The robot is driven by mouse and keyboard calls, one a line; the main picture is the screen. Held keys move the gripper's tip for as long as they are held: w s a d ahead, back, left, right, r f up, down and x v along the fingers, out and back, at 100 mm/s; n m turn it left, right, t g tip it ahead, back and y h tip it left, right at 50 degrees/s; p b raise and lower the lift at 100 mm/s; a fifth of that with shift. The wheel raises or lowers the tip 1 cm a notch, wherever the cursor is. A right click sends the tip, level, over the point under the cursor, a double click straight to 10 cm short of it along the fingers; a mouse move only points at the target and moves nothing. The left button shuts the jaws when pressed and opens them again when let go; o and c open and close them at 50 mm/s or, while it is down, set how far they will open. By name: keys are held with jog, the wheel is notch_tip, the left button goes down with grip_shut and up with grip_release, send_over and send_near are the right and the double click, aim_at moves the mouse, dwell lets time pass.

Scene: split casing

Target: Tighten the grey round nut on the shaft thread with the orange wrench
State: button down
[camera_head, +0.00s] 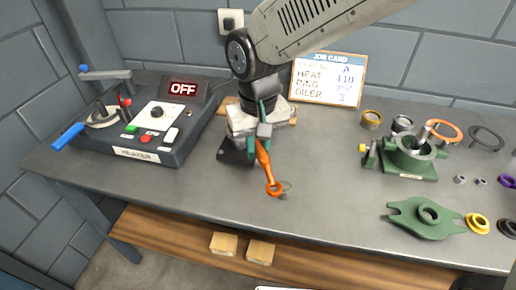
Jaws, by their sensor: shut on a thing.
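My gripper (264,136), in the middle of the head view, points down and is shut on the orange wrench (266,168). The wrench hangs tilted, its ring-shaped end low over the front part of the bench. A small grey-green ring-like shape (286,187) shows beside that end; I cannot tell whether they touch. A green casing half (408,170) stands at the right, with a grey shaft-like rod (424,133) slanting up from it. Several rings lie near it, one of them dark grey (487,138). I cannot tell which is the grey round nut, and no thread is clear.
A heater unit (150,125) reading OFF stands at the left. A job card (328,79) leans at the back wall. A flat green casing part (424,218), a yellow ring (478,223) and small nuts (460,180) lie at the right. The bench (330,215) is clear front centre.

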jog(key=shift+r, duration=0.35)
jog(key=shift+r, duration=1.9)
